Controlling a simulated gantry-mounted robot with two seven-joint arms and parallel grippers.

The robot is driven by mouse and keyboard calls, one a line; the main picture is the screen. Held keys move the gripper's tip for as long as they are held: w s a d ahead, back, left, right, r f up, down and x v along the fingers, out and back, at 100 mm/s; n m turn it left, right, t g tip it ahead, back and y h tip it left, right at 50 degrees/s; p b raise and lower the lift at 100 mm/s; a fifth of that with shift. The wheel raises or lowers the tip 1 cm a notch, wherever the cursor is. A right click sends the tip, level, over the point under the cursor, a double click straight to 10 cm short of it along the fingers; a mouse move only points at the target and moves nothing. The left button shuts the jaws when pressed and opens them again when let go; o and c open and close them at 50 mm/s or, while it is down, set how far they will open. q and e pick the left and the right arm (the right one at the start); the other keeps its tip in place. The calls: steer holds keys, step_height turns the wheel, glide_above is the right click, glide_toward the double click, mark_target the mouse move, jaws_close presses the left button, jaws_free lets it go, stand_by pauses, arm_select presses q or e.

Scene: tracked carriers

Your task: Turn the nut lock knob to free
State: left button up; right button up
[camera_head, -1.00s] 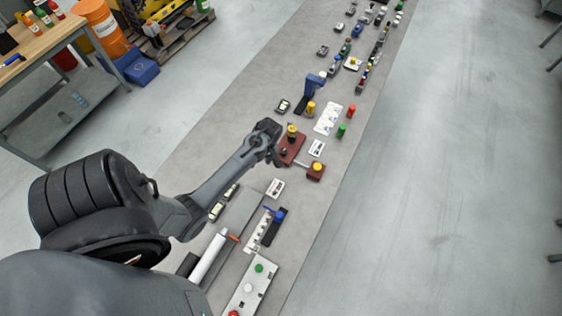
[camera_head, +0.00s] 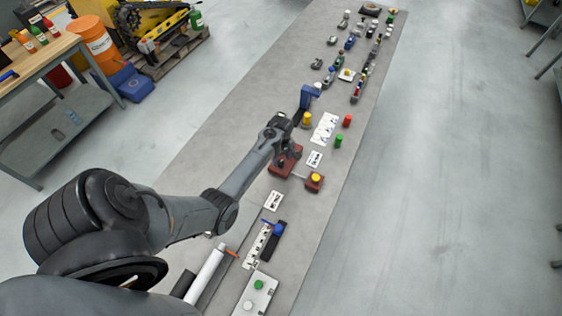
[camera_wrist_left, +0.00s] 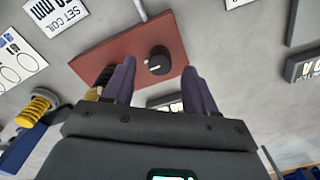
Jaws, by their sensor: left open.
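A dark-red plate (camera_head: 277,172) lies on the grey strip, and it also shows in the left wrist view (camera_wrist_left: 95,62). A black round knob with a pale mark (camera_wrist_left: 157,62) stands on this plate. I cannot read any label naming it as the nut lock knob. My left gripper (camera_head: 288,146) hangs over the far part of the plate. In the left wrist view its two fingers (camera_wrist_left: 158,72) are apart, with the knob showing between and beyond them; no contact shows. A yellow part (camera_wrist_left: 93,94) is partly hidden behind one finger. My right gripper is not in view.
A small dark-red block with a yellow button (camera_head: 316,179) sits just right of the plate. White label cards (camera_head: 314,159), a red cylinder (camera_head: 347,121), a green cylinder (camera_head: 339,141) and a blue device (camera_head: 309,96) stand close by.

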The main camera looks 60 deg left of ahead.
mark_target(281, 162)
arm_select(q)
steer(key=shift+f, duration=1.5)
steer(key=shift+c, duration=0.3)
steer(key=c, duration=1)
